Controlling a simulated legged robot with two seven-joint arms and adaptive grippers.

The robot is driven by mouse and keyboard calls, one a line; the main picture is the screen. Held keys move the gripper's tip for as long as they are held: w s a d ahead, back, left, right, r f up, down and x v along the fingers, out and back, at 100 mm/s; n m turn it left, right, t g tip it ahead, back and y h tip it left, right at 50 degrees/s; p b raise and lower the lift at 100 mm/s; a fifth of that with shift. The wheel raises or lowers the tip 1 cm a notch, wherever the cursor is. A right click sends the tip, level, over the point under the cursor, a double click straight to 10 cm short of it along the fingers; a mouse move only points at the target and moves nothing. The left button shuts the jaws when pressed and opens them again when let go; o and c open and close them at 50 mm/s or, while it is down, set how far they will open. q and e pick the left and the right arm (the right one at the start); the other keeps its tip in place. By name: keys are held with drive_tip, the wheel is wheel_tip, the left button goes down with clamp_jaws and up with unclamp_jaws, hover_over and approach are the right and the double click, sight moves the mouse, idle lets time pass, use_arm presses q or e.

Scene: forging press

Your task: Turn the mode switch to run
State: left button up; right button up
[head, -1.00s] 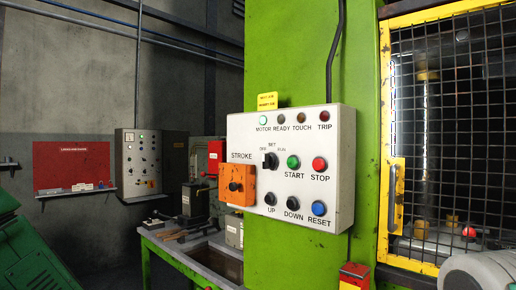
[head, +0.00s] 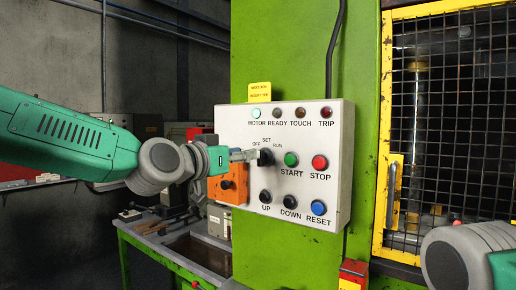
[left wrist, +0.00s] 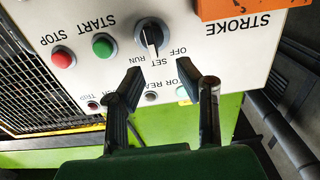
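The mode switch (head: 266,157) is a black knob on the white control panel (head: 240,120), with OFF, SET and RUN printed around it. In the left wrist view, which sees the panel upside down, the knob (left wrist: 151,38) has a white mark and appears to point toward SET. My left gripper (head: 250,155) reaches in from the left, its fingers close to the knob in the head view. In the left wrist view the left gripper (left wrist: 160,70) is open, its two dark fingers apart with nothing between them. Contact with the knob is not visible. My right gripper's fingers are out of frame.
The orange STROKE box (head: 229,185) sits beside the knob, partly behind my left gripper. The green START button (head: 291,159) and red STOP button (head: 320,162) lie to the right. Black UP (head: 265,196) and DOWN buttons are below. A yellow-framed mesh guard (head: 450,120) stands farther right.

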sight(258, 151)
use_arm(q)
drive_tip(key=x, duration=0.3)
drive_tip(key=p+x, duration=0.1)
drive_tip(key=x, duration=0.1)
drive_tip(key=shift+w+d, duration=0.15)
drive_tip(key=shift+d, duration=0.4)
drive_tip(key=shift+w+d, duration=0.3)
drive_tip(key=shift+d, duration=0.15)
drive_tip(key=shift+a, duration=0.3)
clamp_jaws()
